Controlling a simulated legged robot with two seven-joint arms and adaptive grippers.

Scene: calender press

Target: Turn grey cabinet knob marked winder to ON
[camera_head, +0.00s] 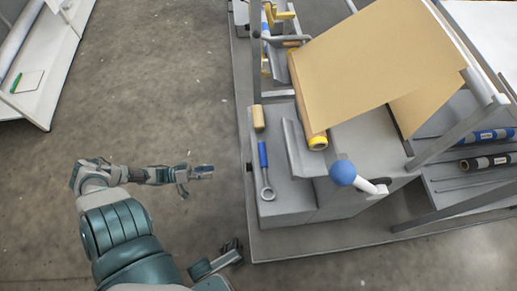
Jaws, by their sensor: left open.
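A grey cabinet-like box (290,204) stands on the machine's base plate. A small dark piece (249,167) sticks out of its left side and may be a knob; no winder or ON mark can be read. My left gripper (208,172) is open and empty, pointing right toward that side, with a gap of bare floor between. A dark-tipped part of my body (232,248) shows at the bottom and may be my right gripper; its jaws cannot be made out.
A blue-handled ring tool (264,170) and a tan block (258,117) lie on the machine. A tan sheet (375,55) slopes above. A white bench (45,80) stands at upper left. The floor between is clear.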

